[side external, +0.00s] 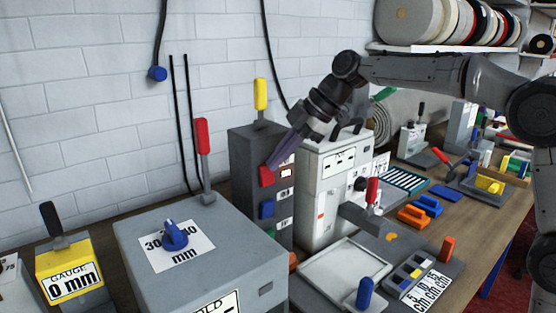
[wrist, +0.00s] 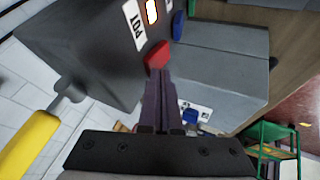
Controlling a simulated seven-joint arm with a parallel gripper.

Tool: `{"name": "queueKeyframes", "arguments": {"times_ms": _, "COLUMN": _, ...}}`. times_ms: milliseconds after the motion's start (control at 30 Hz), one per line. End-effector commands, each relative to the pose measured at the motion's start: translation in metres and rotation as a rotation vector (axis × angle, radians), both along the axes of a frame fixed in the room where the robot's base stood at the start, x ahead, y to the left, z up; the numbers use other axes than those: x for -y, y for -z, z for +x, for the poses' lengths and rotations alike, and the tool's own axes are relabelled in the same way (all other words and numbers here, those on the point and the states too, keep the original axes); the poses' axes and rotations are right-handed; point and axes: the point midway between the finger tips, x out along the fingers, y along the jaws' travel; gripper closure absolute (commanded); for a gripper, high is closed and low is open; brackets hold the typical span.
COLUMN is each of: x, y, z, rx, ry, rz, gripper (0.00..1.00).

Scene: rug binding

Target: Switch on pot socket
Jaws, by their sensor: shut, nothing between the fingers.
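The dark grey socket tower (side external: 252,145) stands upright near the wall and fills the upper left of the wrist view (wrist: 75,45). Its red switch (side external: 266,177) is the top one, above a blue switch (side external: 267,208) and a partly hidden green one. In the wrist view the red switch (wrist: 157,54) sits beside a white POT label (wrist: 134,24) and a lit orange-white lamp (wrist: 152,11). My gripper (side external: 273,164) is shut and empty; its fingertips (wrist: 160,73) are at the red switch, seemingly touching it.
A yellow-handled lever (side external: 260,94) tops the tower. A pale grey machine (side external: 328,190) stands close on its right. A grey box with a blue knob (side external: 172,236) and a red-handled lever (side external: 202,137) are to the left.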

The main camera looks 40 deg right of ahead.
Motion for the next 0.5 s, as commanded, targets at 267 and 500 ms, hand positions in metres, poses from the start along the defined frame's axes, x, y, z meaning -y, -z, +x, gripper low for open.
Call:
{"name": "queueKeyframes", "arguments": {"times_ms": 267, "x": 0.000, "y": -0.002, "z": -0.007, "rx": 0.000, "ry": 0.000, "rz": 0.001, "gripper": 1.00}}
{"name": "queueKeyframes", "arguments": {"times_ms": 500, "x": 0.000, "y": -0.009, "z": -0.042, "rx": 0.002, "ry": 0.000, "rz": 0.000, "gripper": 1.00}}
